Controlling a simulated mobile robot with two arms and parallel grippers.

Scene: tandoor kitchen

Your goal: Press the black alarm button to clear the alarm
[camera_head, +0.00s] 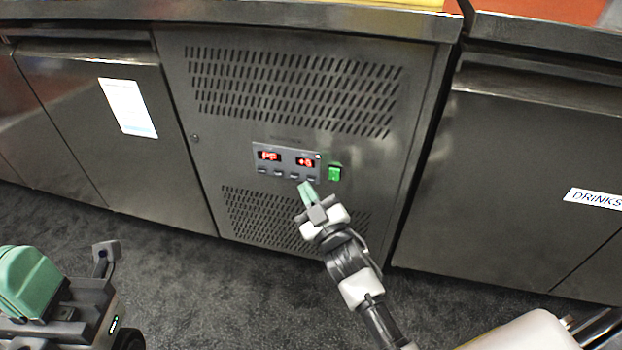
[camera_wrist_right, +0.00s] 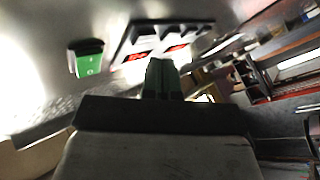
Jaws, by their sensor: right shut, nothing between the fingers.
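I cannot tell which one is the alarm button. My right gripper (camera_head: 305,187) is shut and empty, its green fingertips just below the right part of this row; contact cannot be made out. In the right wrist view, the shut fingers (camera_wrist_right: 161,76) point at the panel (camera_wrist_right: 160,38). My left gripper (camera_head: 50,285) is low at the left, away from the panel, its jaw opening unclear.
A green lit switch (camera_head: 334,173) sits just right of the panel and also shows in the right wrist view (camera_wrist_right: 88,60). Vent slots (camera_head: 290,88) lie above and below the panel. A drawer labelled DRINKS (camera_head: 520,180) is at the right. The dark floor in front is clear.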

